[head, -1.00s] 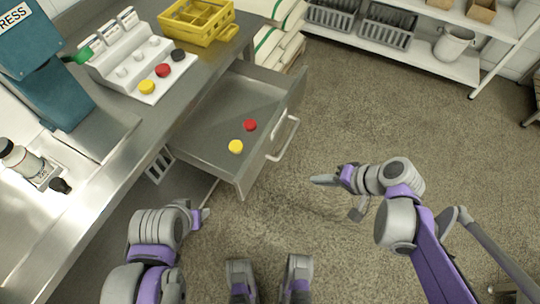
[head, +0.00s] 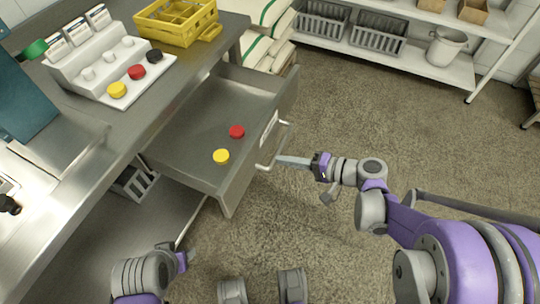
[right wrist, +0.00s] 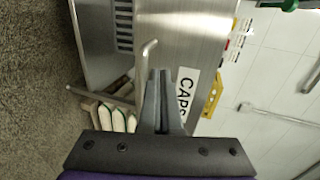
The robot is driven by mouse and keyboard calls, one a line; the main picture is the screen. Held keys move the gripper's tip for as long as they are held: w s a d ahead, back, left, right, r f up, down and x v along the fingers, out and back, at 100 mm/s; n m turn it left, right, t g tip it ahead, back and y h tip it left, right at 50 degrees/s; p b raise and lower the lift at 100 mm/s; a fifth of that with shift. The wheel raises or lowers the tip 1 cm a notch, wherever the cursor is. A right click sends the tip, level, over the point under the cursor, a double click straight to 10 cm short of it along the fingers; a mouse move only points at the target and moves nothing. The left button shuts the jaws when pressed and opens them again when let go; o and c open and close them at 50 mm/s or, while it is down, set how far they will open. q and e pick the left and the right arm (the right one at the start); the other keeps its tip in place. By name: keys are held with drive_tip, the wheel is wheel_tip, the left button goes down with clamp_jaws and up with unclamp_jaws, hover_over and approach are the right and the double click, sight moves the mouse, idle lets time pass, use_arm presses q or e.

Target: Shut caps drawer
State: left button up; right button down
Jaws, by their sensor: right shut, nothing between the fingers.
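The metal caps drawer (head: 238,186) stands pulled out from under the bench. A red cap (head: 237,131) and a yellow cap (head: 221,156) lie inside it. Its handle (head: 264,167) is on the front face. My right gripper (head: 279,161) is shut and empty, its tips close to the handle. In the right wrist view the shut fingers (right wrist: 159,73) point at the drawer front, beside the handle (right wrist: 148,52) and the CAPS label (right wrist: 184,96). Whether they touch is unclear. My left gripper (head: 189,257) is low in the head view; its fingers are too small to judge.
The steel bench (head: 95,160) holds a cap rack (head: 105,72) and a yellow crate (head: 178,22). White sacks (head: 268,15) stand behind the drawer. A shelf (head: 410,60) with grey baskets is at the back. The floor (head: 370,115) before the drawer is clear.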

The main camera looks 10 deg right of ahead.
sight(259, 153)
drive_tip(key=x, duration=0.2)
drive_tip(key=r+x, duration=0.1)
drive_tip(key=x, duration=0.1)
drive_tip(key=shift+w+a+f+b, duration=0.1)
drive_tip(key=shift+w+a+b, duration=0.2)
drive_tip(key=shift+a, duration=0.1)
drive_tip(key=w+a, duration=0.4)
drive_tip(key=a, duration=0.3)
drive_tip(key=w+a, duration=0.5)
drive_tip(key=a, duration=0.2)
drive_tip(key=w+a, duration=0.5)
drive_tip(key=a, duration=0.2)
drive_tip(key=shift+w+a+p, duration=0.2)
drive_tip(key=shift+a+p, duration=0.05)
drive_tip(key=shift+p, duration=0.15)
drive_tip(key=shift+w+a, duration=0.15)
drive_tip(key=shift+a, duration=0.05)
